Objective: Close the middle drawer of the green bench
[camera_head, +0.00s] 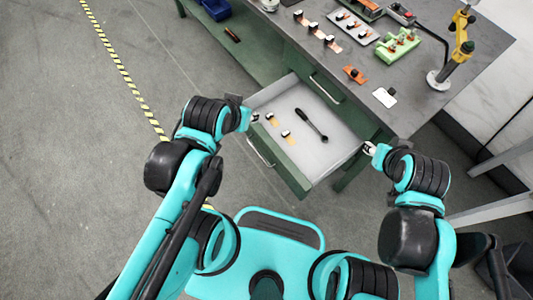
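The green bench (355,112) with a grey top stands at the upper right. Its drawer (325,157) is pulled out toward me, with a pale inside and a green front (283,168). A dark wrench (311,124) and small parts on orange pieces (286,137) lie in it. My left gripper (251,117) is at the drawer's left side near the front corner. My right gripper (371,149) is at the right, close to the drawer's right side. Both are small in view, and I cannot tell their opening or whether they touch the drawer.
On the bench top are a green fixture (397,46), a yellow stand (455,58), a white tray (353,27) and several copper pieces. Another drawer front with a handle (327,88) is behind the open drawer. A blue bin (216,9) is on the lower shelf. The floor at left is clear.

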